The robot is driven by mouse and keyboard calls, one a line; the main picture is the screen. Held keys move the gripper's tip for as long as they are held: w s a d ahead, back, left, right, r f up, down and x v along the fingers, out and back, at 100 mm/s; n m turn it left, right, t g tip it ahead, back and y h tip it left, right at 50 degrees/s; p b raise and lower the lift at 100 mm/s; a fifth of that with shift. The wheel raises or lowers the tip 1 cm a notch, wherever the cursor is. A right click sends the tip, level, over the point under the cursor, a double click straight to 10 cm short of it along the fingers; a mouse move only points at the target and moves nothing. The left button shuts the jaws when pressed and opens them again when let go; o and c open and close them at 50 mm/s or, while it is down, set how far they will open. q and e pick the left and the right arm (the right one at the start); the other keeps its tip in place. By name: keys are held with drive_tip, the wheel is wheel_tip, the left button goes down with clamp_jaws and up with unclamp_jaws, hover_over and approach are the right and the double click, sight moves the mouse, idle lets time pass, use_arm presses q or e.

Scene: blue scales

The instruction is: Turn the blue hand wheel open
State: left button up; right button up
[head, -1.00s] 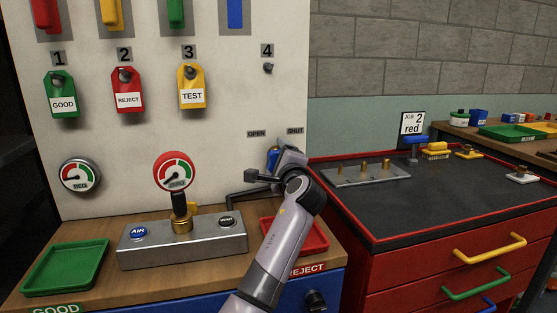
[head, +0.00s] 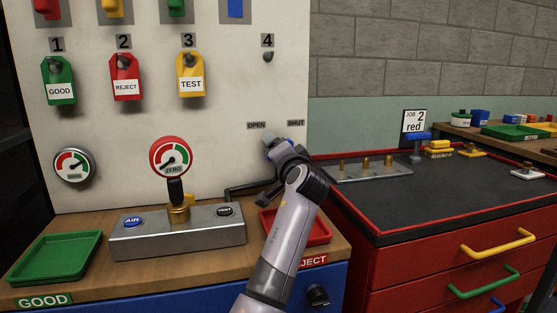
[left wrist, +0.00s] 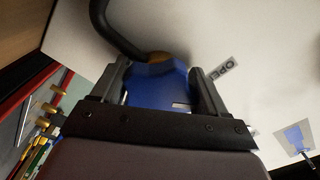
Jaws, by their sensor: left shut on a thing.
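The blue hand wheel (left wrist: 155,88) is between the two fingers of my left gripper (left wrist: 159,72) in the left wrist view, and the gripper is shut on it. In the head view my left gripper (head: 273,150) is at the white panel below the OPEN label (head: 256,125) and the SHUT label (head: 296,123). There the gripper and wrist hide most or all of the wheel. The wheel's exact angle cannot be told. My right gripper is not in view.
A dark pipe (head: 245,188) runs beside my wrist to the grey block (head: 180,237) with the red-rimmed gauge (head: 171,158). A red tray (head: 318,232) lies under my forearm. A green tray (head: 55,258) is at the left. A red cabinet (head: 385,262) stands to the right.

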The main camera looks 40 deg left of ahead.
use_arm(q)
drive_tip(key=shift+f+n, duration=0.25)
drive_tip(key=shift+n, duration=0.25)
drive_tip(key=shift+n+b, duration=0.3)
drive_tip(key=shift+b, duration=0.2)
drive_tip(key=shift+d+n+b, duration=0.1)
drive_tip(key=shift+n+b, duration=0.45)
drive_tip(key=shift+n, duration=0.55)
drive_tip(key=shift+w+n, duration=0.1)
drive_tip(key=shift+n, duration=0.4)
drive_tip(key=shift+b, duration=0.35)
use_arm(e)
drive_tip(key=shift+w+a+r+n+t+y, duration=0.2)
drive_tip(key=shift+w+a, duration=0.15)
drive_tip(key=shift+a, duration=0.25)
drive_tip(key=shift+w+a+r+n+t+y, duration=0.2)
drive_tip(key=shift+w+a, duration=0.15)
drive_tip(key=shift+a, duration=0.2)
use_arm(q)
drive_tip(key=shift+n, duration=0.3)
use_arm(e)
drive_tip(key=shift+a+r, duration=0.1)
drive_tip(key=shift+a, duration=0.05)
use_arm(q)
drive_tip(key=o, duration=1)
drive_tip(key=shift+r, duration=0.1)
drive_tip(key=shift+c, duration=0.2)
